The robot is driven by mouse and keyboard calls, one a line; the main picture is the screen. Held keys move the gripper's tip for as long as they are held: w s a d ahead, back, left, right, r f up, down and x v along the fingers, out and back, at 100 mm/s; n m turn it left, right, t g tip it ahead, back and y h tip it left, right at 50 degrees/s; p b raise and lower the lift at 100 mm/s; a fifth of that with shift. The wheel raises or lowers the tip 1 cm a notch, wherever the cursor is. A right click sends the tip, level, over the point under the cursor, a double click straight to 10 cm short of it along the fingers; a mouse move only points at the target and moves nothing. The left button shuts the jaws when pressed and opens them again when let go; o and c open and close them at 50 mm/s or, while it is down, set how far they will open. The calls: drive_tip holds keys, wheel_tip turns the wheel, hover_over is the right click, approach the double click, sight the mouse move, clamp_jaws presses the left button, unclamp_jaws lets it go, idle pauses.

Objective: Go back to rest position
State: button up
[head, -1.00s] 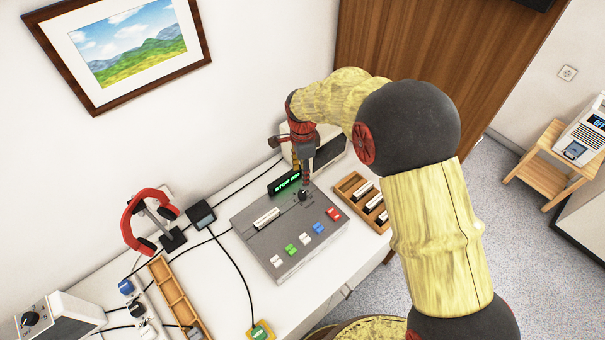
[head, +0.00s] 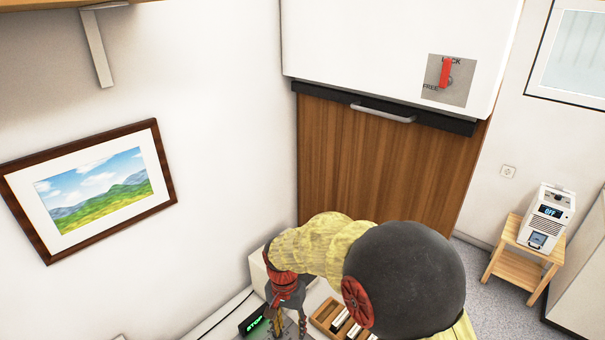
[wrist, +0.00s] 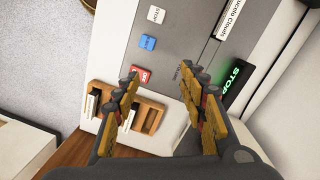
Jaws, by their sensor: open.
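My arm (head: 325,243) reaches over the white desk, and my gripper (head: 291,325) points down at the lower edge of the head view, beside the green-lit STOP display (head: 254,321). In the wrist view my gripper (wrist: 160,78) is open, its two yellow fingers apart with nothing between them. Below them is the grey control panel (wrist: 175,38) with white, blue and red buttons. The red button (wrist: 142,75) is close to the left fingertip. I cannot tell whether the fingers touch the panel.
A wooden tray (wrist: 151,119) with white blocks lies beside the panel. A white cabinet with a red LOCK/FREE lever (head: 446,74) hangs above the brown wood panel (head: 385,165). A framed landscape (head: 95,190) hangs left. A device (head: 546,218) stands on a stool at right.

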drive_tip(key=s+d+r+n+t+b, duration=0.3)
drive_tip(key=s+d+r+t+b, duration=0.2)
drive_tip(key=s+d+r, duration=1.5)
drive_tip(key=d+t, duration=0.1)
drive_tip(key=d, duration=0.1)
drive_tip(key=shift+d+n+t+y, duration=0.3)
drive_tip(key=shift+d+n, duration=0.1)
drive_tip(key=shift+r, duration=0.1)
